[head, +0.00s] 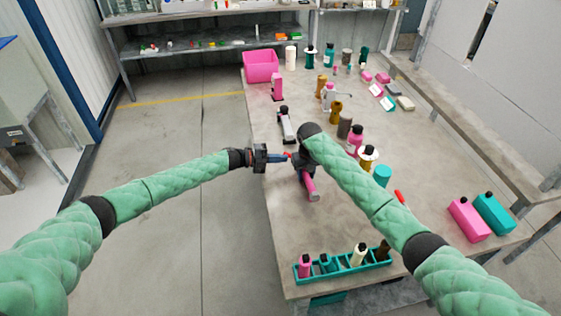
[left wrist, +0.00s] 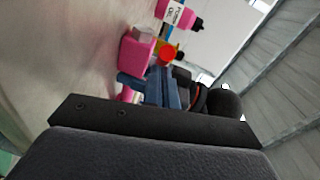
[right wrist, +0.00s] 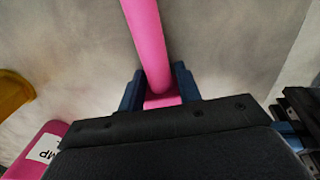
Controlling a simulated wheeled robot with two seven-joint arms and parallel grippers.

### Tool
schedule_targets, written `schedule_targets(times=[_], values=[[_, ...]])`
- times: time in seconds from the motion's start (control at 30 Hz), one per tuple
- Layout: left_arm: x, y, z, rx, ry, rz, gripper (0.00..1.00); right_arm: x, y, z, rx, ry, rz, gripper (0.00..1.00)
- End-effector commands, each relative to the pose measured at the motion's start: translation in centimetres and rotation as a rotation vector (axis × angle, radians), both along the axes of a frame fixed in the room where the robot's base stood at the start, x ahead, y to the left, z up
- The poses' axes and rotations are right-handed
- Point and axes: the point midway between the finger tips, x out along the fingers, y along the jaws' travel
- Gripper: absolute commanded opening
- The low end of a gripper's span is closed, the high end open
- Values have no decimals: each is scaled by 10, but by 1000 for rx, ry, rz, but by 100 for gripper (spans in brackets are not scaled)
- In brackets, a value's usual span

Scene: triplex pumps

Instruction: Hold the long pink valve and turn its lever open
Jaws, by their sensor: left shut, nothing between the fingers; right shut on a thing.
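The long pink valve (head: 312,188) is at the table's left side in the head view, partly hidden by my right arm. Its pink tube (right wrist: 147,45) runs up from between the blue fingers of my right gripper (right wrist: 158,90), which is shut on it. My left gripper (head: 280,158) is shut and empty, level beside the valve, its tips pointing right. A small red part (head: 288,155), perhaps the lever, shows at these tips. In the left wrist view a red round end (left wrist: 167,53) is just beyond the shut left fingers (left wrist: 158,88); contact is unclear.
A teal rack (head: 344,266) with several bottles stands at the table's near edge. Bottles and jars, including a pink bottle (head: 356,138), crowd the middle. A pink bin (head: 261,66) is at the far left corner. Bare tabletop (head: 340,222) lies between the valve and the rack.

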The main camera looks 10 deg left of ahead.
Motion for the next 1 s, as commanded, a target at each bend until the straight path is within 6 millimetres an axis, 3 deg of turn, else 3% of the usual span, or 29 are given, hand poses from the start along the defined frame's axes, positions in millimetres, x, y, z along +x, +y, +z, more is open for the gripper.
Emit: schedule_targets(times=[0.6,1.0], values=[[33,-4,0,0,0,-199,0,0,0,0,0,0,0,0],[57,-15,0,0,1,-203,0,0,0,0,0,0,0,0]])
